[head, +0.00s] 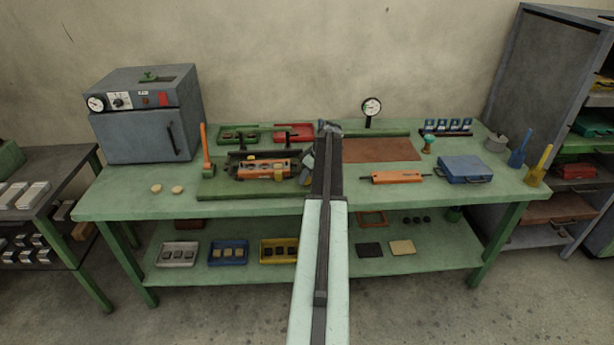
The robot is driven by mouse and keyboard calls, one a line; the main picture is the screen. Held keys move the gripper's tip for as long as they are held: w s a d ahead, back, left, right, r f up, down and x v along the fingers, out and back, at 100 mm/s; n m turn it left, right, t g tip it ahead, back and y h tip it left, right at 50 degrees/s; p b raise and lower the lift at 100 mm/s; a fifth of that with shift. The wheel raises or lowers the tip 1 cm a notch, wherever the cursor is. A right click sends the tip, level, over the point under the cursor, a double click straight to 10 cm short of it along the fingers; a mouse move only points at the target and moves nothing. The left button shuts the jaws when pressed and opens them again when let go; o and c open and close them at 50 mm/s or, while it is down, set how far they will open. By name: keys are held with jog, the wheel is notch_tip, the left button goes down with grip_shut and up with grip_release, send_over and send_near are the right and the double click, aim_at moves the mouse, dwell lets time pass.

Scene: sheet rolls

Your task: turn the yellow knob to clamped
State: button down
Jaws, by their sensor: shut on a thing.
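An orange and dark clamping fixture (262,169) lies on a green board (225,187) on the bench, left of my arm. A small yellow part, apparently the yellow knob (279,174), shows at the front right of the fixture. My gripper (305,170) is at the fixture's right end, close beside this yellow part, and is shut. Its fingertips are small and dark here, and my arm covers part of the area. The grip itself and the knob's turned position are too small to make out.
A grey oven (145,135) stands at the bench's left end, with an orange-handled tool (207,150) beside it. Right of my arm are a brown mat (382,150), an orange bar (394,178) and a blue case (463,169). The front edge is mostly clear.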

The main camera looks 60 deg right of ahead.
jog(key=m+h, duration=0.1)
jog(key=m, duration=0.1)
jog(key=m+h, duration=0.1)
jog(key=m, duration=0.2)
jog(key=shift+w+a+m+g, duration=0.1)
jog(key=shift+a+m+g, duration=0.1)
jog(key=shift+m+g, duration=0.1)
jog(key=shift+m+g+h, duration=0.6)
jog(key=shift+m+h, duration=0.2)
jog(key=shift+m, duration=1.5)
jog(key=c, duration=0.9)
grip_release()
jog(key=shift+r, duration=0.1)
jog(key=p+v, duration=0.7)
jog(key=shift+r, duration=0.3)
